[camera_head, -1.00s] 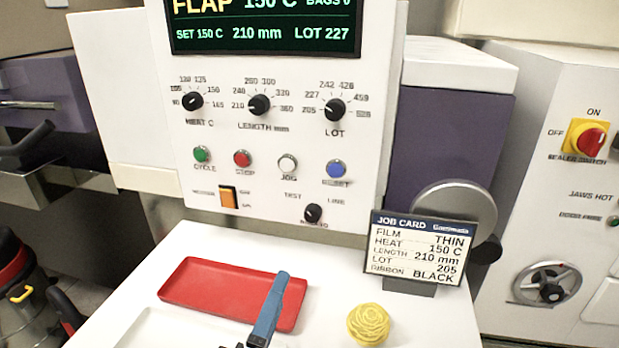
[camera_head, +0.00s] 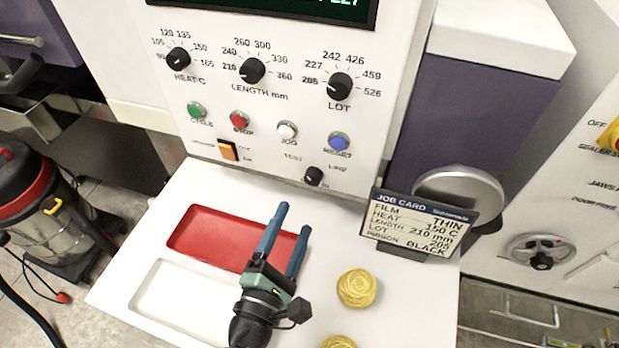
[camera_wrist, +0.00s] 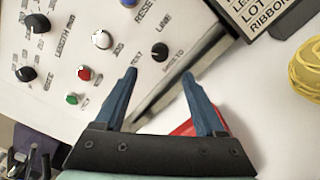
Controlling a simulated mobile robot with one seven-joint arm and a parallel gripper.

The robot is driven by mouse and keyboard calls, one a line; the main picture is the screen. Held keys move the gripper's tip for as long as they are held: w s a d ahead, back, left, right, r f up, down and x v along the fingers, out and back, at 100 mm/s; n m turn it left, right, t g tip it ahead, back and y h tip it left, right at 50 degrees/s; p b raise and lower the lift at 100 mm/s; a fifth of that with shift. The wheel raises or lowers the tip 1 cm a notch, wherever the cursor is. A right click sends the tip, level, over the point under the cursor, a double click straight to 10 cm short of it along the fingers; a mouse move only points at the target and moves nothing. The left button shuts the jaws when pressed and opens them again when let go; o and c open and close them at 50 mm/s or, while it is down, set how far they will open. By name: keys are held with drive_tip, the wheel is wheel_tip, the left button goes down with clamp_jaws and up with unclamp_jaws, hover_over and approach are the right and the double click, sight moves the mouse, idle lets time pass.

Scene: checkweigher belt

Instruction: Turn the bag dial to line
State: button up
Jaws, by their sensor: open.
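The bag dial (camera_head: 313,176) is a small black knob low on the white panel, with TEST printed at its upper left and LINE at its upper right. Its pointer is too small to read surely. It also shows in the wrist view (camera_wrist: 160,51), just beyond and between my fingertips. My gripper (camera_head: 293,217) has two blue fingers, spread apart with nothing between them. It is over the red tray, in front of the panel and apart from the dial. In the wrist view my gripper (camera_wrist: 160,73) points toward the panel.
A red tray (camera_head: 195,230) and a white tray (camera_head: 150,300) lie on the white table. Yellow coils (camera_head: 357,288) lie to the right. A job card (camera_head: 420,222) stands right of the dial. A red button (camera_head: 239,120) and larger knobs, including LOT (camera_head: 340,86), are above.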

sight(311, 182)
drive_tip(key=p+x, duration=0.1)
drive_tip(key=x, duration=0.8)
clamp_jaws()
